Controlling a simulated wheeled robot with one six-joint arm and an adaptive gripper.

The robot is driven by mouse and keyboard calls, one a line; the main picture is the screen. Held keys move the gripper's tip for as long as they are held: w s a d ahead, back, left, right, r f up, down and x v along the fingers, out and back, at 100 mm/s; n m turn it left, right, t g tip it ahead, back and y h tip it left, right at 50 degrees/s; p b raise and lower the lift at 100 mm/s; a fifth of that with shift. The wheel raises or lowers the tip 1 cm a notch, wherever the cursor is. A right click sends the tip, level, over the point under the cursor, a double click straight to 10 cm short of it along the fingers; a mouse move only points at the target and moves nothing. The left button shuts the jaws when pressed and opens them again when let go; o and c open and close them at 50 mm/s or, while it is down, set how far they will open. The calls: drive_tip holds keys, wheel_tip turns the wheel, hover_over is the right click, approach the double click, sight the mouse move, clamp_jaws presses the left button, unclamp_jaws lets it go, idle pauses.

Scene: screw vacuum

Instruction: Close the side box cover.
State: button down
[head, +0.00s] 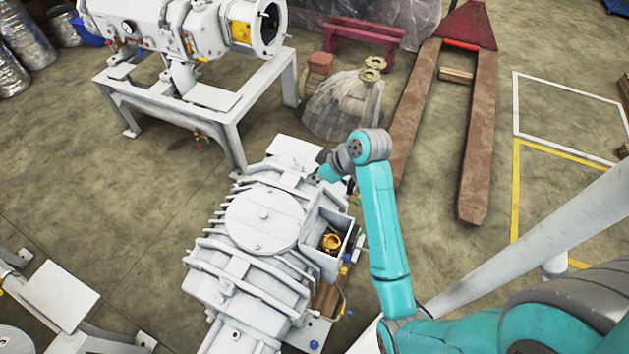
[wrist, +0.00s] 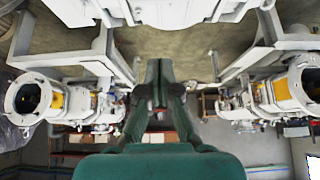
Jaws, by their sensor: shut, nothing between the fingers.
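The white finned screw vacuum machine (head: 262,222) stands at lower centre in the head view. Its side box (head: 322,262) on the right flank is open at the top, with a brass-coloured part (head: 331,242) showing inside. I cannot clearly make out the cover apart from the box walls. My gripper (head: 318,179) is above the machine's far end, beyond the box, and partly hidden by my wrist. In the wrist view my gripper (wrist: 160,68) has its green fingers together and empty. A white machine body (wrist: 180,10) shows along the top edge there, apart from the fingertips.
Another white machine (head: 190,25) stands on a frame at the back left. A wrapped grey object (head: 343,105) and a rusty pallet jack (head: 478,140) lie beyond my arm. A white frame (head: 60,295) is at lower left. Open floor (head: 120,190) lies left of the machine.

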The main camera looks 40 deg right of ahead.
drive_tip(key=shift+w+a+f, duration=0.1)
drive_tip(key=shift+w+f, duration=0.05)
drive_tip(key=shift+f, duration=1.75)
drive_tip(key=shift+w+f, duration=0.15)
drive_tip(key=shift+f, duration=1.75)
